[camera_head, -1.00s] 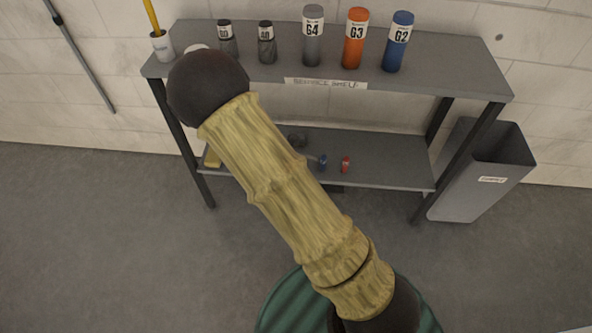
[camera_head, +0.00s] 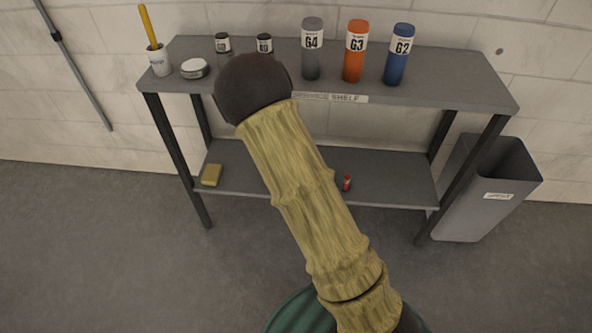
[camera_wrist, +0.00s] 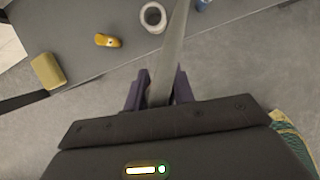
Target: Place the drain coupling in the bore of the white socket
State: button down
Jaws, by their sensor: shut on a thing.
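In the wrist view my gripper (camera_wrist: 160,90) is shut on a long, narrow grey piece (camera_wrist: 173,50), which I take to be the drain coupling. It runs from between the dark fingers toward the top edge of the picture. The white socket (camera_wrist: 153,17) is a thick ring with a round opening, on the grey lower shelf (camera_wrist: 90,70). It lies beyond the fingertips, just left of the held piece in the picture, and looks apart from it. In the head view my arm hides the gripper, the held piece and the socket.
A yellow sponge (camera_wrist: 48,70), a small orange-yellow item (camera_wrist: 108,41) and a blue item (camera_wrist: 202,4) lie near the socket. A red item (camera_head: 347,183) is on the lower shelf. Bottles, a cup (camera_head: 159,61) and a tin (camera_head: 194,68) stand above. A bin (camera_head: 485,190) is at right.

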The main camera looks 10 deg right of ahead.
jog(key=w+d+f+b, duration=0.2)
jog(key=w+d+b, duration=0.2)
jog(key=w, duration=0.6)
jog(key=shift+d+f, duration=0.15)
jog(key=shift+d, duration=0.25)
notch_tip(320, 180, down, 5)
jog(key=b, duration=0.3)
jog(key=c, duration=1.2)
grip_release()
jog(key=shift+o, duration=0.2)
